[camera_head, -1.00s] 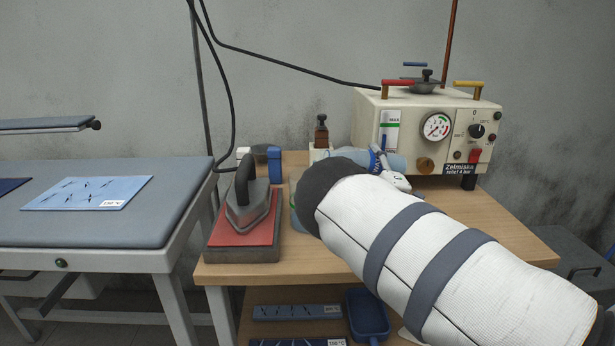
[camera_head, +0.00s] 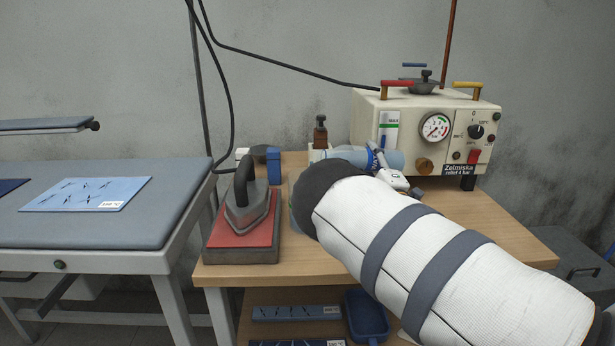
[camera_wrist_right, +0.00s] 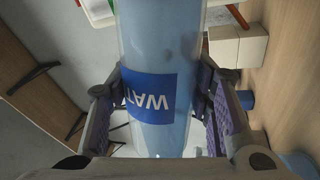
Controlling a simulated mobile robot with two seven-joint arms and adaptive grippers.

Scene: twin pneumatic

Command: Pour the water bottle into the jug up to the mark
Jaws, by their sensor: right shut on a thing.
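The water bottle (camera_head: 394,160) is light blue and see-through, and lies nearly level above the table in the head view. My right gripper (camera_head: 385,172) is shut on it around its dark blue label. In the right wrist view the bottle (camera_wrist_right: 160,45) fills the middle, with the gripper's pads (camera_wrist_right: 163,110) on both sides of the label. What seems to be the jug (camera_head: 293,202) shows only as a clear, greenish sliver left of my forearm; its mark and water level are hidden. I cannot tell whether water flows. My left gripper is out of view.
A steam iron (camera_head: 246,200) stands on a red pad at the table's (camera_head: 480,220) left. A cream boiler (camera_head: 460,115) with gauge and knobs stands behind the bottle. A padded ironing board (camera_head: 150,215) is at left. The table's right side looks clear.

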